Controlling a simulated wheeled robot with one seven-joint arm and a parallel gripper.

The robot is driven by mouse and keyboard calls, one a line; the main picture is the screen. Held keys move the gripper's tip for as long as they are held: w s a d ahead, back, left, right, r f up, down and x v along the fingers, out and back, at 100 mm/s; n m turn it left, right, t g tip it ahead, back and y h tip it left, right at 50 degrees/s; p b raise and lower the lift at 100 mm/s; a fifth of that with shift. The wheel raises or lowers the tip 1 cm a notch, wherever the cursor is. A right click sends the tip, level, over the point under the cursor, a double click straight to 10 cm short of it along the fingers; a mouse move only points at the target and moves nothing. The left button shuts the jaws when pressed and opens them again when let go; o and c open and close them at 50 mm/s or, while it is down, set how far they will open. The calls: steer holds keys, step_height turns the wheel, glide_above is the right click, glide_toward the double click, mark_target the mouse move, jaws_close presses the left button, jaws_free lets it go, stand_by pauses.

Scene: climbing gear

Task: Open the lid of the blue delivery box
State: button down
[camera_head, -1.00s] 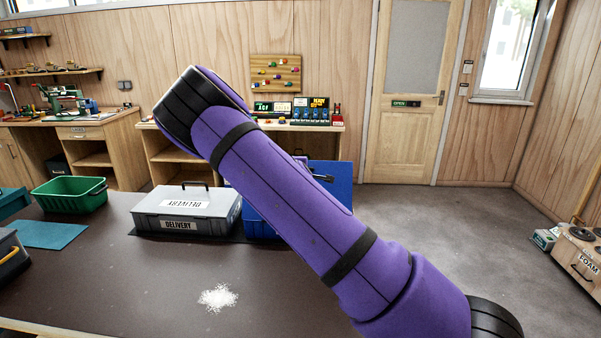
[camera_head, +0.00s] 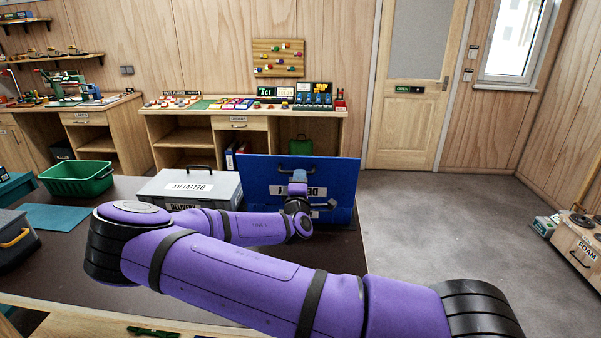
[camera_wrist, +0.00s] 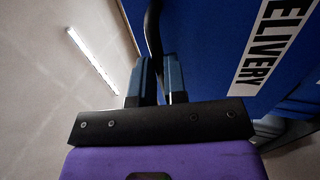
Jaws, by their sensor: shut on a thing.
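The blue delivery box (camera_head: 342,214) stands at the right end of the dark table. Its blue lid (camera_head: 340,175) is raised and looks close to upright, with a partly covered white label facing my head camera. My gripper (camera_head: 298,180) is at the upper part of the lid. In the wrist view, my gripper's two fingers (camera_wrist: 157,68) are shut on the dark handle (camera_wrist: 153,30), beside the blue panel (camera_wrist: 210,50) with its white label. My purple arm hides the box's front and lower left. The box's inside is not visible.
A grey delivery box (camera_head: 222,187), lid closed, stands close on the left. A green bin (camera_head: 78,180), a teal mat (camera_head: 50,217) and a dark case (camera_head: 14,240) are further left.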

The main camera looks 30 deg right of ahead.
steer(key=shift+s+a+f, duration=0.2)
steer(key=shift+s+f, duration=0.1)
steer(key=shift+f, duration=0.05)
steer(key=c, duration=1.2)
jaws_free()
steer(key=shift+w+f, duration=0.1)
steer(key=shift+o, duration=0.2)
steer(key=v, duration=1)
steer(key=shift+s, duration=0.4)
steer(key=shift+a+f, duration=0.1)
steer(key=shift+a, duration=0.05)
